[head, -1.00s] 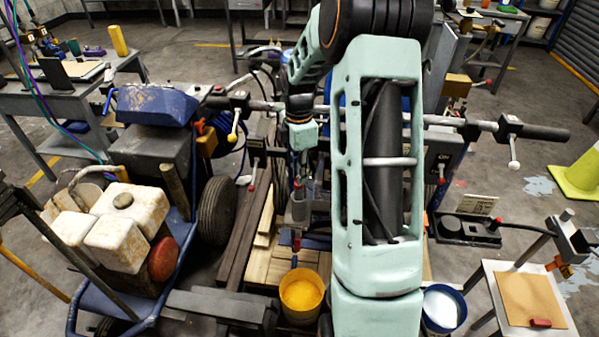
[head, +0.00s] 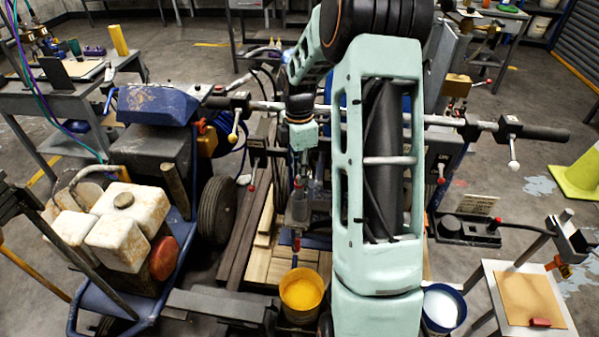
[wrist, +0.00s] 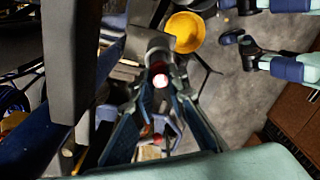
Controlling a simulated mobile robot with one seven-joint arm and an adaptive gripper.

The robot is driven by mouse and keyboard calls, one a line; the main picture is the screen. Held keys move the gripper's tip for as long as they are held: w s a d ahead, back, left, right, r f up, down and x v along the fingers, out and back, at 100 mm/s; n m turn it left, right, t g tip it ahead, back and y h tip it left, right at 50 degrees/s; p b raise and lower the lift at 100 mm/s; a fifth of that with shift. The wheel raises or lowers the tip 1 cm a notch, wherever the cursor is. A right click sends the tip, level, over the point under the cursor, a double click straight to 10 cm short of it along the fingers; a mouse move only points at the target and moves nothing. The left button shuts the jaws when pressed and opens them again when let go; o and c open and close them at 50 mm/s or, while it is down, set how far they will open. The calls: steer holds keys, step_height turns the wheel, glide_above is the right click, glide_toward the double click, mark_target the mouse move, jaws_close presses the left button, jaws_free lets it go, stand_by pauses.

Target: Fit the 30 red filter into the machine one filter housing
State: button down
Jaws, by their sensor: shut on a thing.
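In the wrist view, the fingers of my gripper (wrist: 160,96) come together on a small red piece with a bright highlight, which I take to be the red filter (wrist: 160,80). A dark grey cylindrical part, which looks like the filter housing (wrist: 156,50), lies just beyond the filter. I cannot tell whether the two touch or whether the filter is inside. In the head view, my gripper (head: 298,206) points down at the machine, left of my large pale green arm link.
A yellow bucket (head: 301,291) stands below my gripper, and a blue bucket with white contents (head: 441,308) is to its right. Wooden planks (head: 262,245) lie behind. A striping machine with white tanks (head: 128,220) is at left. A small stand (head: 527,295) with a red block is at right.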

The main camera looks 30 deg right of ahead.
steer(key=shift+f, duration=0.35)
steer(key=shift+s+a+f, duration=0.1)
steer(key=shift+s, duration=0.1)
stand_by(0.6)
steer(key=shift+r, duration=0.3)
steer(key=c, duration=1.5)
jaws_free()
steer(key=shift+w+r, duration=0.15)
steer(key=shift+r, duration=0.15)
steer(key=shift+w+r+p, duration=0.1)
steer(key=shift+r+p, duration=2.4)
steer(key=shift+r, duration=0.85)
